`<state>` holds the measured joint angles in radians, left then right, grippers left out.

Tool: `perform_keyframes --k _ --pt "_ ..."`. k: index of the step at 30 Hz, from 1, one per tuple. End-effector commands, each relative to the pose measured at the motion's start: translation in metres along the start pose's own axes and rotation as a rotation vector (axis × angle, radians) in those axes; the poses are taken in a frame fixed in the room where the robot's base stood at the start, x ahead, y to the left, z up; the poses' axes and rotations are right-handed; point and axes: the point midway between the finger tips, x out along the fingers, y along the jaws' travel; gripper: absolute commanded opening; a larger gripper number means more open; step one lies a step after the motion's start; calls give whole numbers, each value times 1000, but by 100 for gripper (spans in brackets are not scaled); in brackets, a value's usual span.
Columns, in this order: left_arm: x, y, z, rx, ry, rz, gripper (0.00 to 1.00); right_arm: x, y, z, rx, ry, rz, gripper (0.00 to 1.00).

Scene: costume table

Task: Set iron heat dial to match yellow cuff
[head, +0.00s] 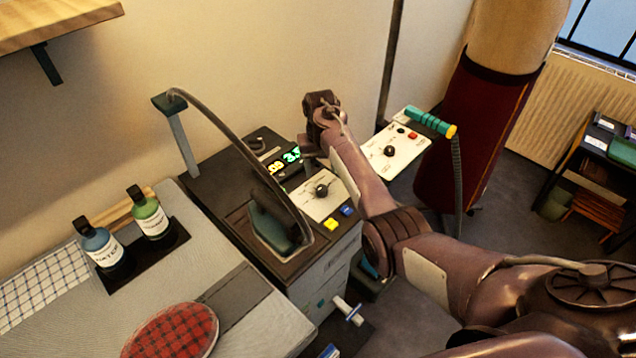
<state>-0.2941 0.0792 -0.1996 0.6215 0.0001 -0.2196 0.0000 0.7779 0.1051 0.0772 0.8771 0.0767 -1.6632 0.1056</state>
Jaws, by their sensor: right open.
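A dark teal iron (270,228) rests on the black-topped station beside the wall. To its right, a white plate carries a black round dial (321,190); its marks are too small to read. A second black dial (390,151) sits on a white panel with a teal handle. My right arm reaches across between the two panels. Its gripper (309,151) is open near the display, above and left of the first dial, small and partly hidden; it appears to hold nothing. My left gripper is not in view.
A lit display (284,161) stands behind the dial plate, with yellow (331,224) and blue (346,210) buttons in front. A curved cord arches over the iron. Two bottles (101,248) (150,214) stand on a dark tray. A red plaid cushion (172,333) lies on the grey board.

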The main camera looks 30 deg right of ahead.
Motion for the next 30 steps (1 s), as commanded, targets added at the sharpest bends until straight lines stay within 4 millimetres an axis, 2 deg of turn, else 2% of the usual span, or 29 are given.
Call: perform_keyframes --k 9,15,26,30 --pt "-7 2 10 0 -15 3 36 47 0 1 0 -4 0 50" --pt "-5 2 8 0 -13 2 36 69 0 0 -1 -1 0 50" --pt "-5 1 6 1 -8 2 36 74 0 0 -1 0 0 50" --pt "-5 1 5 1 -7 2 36 74 0 0 -1 0 0 32"
